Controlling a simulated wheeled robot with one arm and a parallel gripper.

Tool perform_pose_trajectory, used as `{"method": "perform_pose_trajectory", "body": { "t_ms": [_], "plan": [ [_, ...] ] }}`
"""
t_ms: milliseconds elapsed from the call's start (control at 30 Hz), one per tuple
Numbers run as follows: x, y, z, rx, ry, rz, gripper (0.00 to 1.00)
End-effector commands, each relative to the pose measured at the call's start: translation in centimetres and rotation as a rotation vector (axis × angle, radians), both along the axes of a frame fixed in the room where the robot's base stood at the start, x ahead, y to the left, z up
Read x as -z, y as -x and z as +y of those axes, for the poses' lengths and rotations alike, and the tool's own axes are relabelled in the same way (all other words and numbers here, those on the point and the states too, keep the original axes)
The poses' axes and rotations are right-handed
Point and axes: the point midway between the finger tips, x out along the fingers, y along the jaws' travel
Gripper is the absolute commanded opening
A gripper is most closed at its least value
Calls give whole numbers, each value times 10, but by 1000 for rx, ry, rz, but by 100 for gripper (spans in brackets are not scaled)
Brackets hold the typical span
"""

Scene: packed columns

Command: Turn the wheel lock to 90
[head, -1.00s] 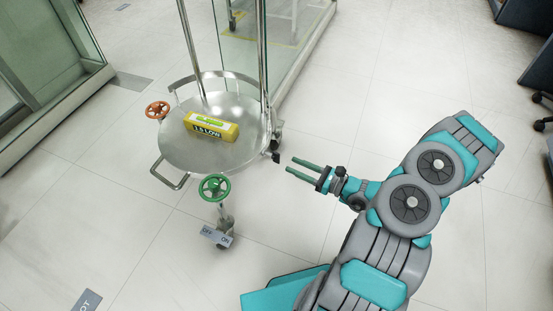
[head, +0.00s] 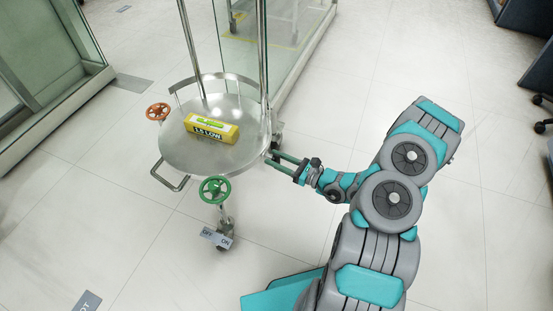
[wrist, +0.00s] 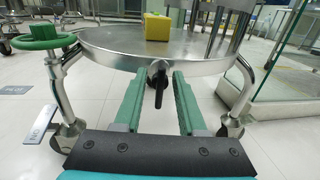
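A round metal cart tray (head: 185,155) stands at the left of the head view. A small black lever (wrist: 159,84) hangs at its rim in the wrist view and looks like the wheel lock. My gripper (head: 273,159) is open at the tray's right edge. In the wrist view its two green fingers (wrist: 162,90) lie either side of the lever, with a gap on each side. In the head view the fingers hide the lever. A green handwheel (head: 214,189) stands in front of the tray, above an OFF/ON plate (head: 216,238).
A yellow box (head: 211,128) lies on the tray. An orange handwheel (head: 157,112) is at its left side. A metal loop handle (head: 172,177) juts out at the front left. Metal poles rise behind, near a glass cabinet (head: 295,40).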

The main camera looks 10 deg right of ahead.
Motion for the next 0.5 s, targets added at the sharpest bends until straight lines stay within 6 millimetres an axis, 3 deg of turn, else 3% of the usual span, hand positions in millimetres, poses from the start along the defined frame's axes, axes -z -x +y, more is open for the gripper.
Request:
{"method": "perform_pose_trajectory", "body": {
  "t_ms": [33,400,500],
  "plan": [
    [0,0,0,0,0,0,40],
    [0,0,0,0,0,0,0],
    [0,0,0,0,-1,-1,0]
  ]
}}
